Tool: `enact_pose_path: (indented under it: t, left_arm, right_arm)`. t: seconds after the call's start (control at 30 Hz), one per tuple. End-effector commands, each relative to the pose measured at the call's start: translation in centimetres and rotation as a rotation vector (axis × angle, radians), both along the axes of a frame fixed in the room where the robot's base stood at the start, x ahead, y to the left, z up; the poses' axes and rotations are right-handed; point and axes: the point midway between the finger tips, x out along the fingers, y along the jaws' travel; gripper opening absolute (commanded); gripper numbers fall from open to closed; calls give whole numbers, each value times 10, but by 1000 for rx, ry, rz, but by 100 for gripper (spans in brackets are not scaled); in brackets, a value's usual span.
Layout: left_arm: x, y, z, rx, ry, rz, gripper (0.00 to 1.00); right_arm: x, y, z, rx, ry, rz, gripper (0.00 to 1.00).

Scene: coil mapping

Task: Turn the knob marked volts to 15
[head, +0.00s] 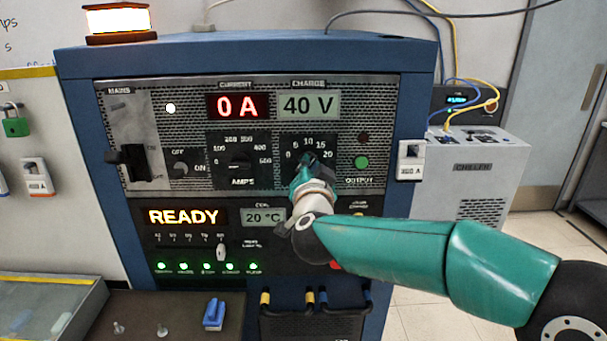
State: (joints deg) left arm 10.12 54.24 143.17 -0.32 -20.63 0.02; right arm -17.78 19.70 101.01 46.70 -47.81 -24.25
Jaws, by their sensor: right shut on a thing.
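The volts knob (307,158) is on the blue cabinet's front panel, under a scale marked 0, 5, 10, 15 and 20. My right gripper (308,168) reaches in from the lower right and is shut on this knob. The gripper hides most of the knob and the lettering below it, so I cannot tell which mark it points at. The charge display (309,103) above reads 40 V. My left gripper is not in view.
The amps knob (239,160) is just left of the volts knob. The current display (239,106) reads 0 A. A mains lever (134,160) is at the panel's left and a green output light (361,162) at the right. A chiller (475,165) stands right of the cabinet.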

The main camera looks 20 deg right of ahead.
Motion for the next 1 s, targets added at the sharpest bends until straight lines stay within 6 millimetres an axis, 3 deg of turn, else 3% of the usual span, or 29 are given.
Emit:
enact_pose_path:
  t: [0.53,0.57,0.7,1.0]
  left_arm:
    - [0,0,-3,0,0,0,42]
    - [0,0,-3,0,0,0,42]
    - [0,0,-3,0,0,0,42]
    - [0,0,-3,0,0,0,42]
  right_arm:
    - [0,0,1,33,-11,1,0]
    - [0,0,1,33,-12,1,18]
    - [0,-1,1,33,-11,-1,39]
    - [-1,-2,1,34,-10,-3,39]
